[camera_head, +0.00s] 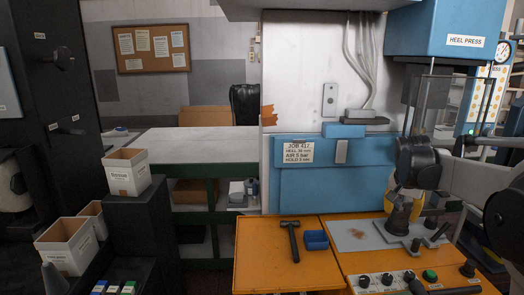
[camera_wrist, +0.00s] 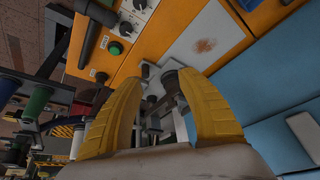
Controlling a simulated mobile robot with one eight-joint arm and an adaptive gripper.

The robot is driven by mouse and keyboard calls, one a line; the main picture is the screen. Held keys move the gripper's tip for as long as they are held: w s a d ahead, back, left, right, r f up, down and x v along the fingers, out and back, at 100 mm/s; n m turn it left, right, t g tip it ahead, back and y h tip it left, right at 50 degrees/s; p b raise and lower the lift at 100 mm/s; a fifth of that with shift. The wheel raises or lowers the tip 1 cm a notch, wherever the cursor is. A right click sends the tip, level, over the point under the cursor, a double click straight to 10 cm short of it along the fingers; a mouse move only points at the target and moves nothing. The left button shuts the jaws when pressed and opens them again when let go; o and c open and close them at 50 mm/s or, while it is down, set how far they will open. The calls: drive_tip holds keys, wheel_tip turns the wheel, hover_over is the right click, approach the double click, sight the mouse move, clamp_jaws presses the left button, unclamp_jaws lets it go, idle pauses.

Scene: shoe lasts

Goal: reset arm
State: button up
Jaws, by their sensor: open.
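My gripper (camera_wrist: 158,78) shows in the wrist view with its two yellow fingers apart. I see nothing held between them. The fingers point toward an orange worktop (camera_wrist: 163,40) with a grey plate and metal fittings, which shows through and beyond the gap. In the head view, a bit of yellow that may be a finger shows beside the press post at the right, mostly hidden. Whether the fingers touch any fitting, I cannot tell.
The blue heel press (camera_head: 437,32) stands over the orange bench (camera_head: 262,262). A hammer (camera_head: 290,240) and a small blue bin (camera_head: 316,240) lie on the bench. A control panel (camera_head: 385,283) is at its front. White boxes (camera_head: 127,172) stand at left. The white-topped table (camera_head: 205,141) is clear.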

drive_tip(key=s+a+r+n+t+y, duration=0.25)
drive_tip(key=s+a+n, duration=0.35)
drive_tip(key=s+a, duration=1.45)
drive_tip(key=s+a+f+n, duration=0.2)
drive_tip(key=s+f, duration=0.3)
drive_tip(key=s, duration=0.5)
drive_tip(key=shift+s+a+f+n+t+y, duration=0.25)
drive_tip(key=shift+s+a+n+t+y, duration=0.15)
drive_tip(key=shift+a, duration=0.35)
drive_tip(key=shift+d, duration=0.15)
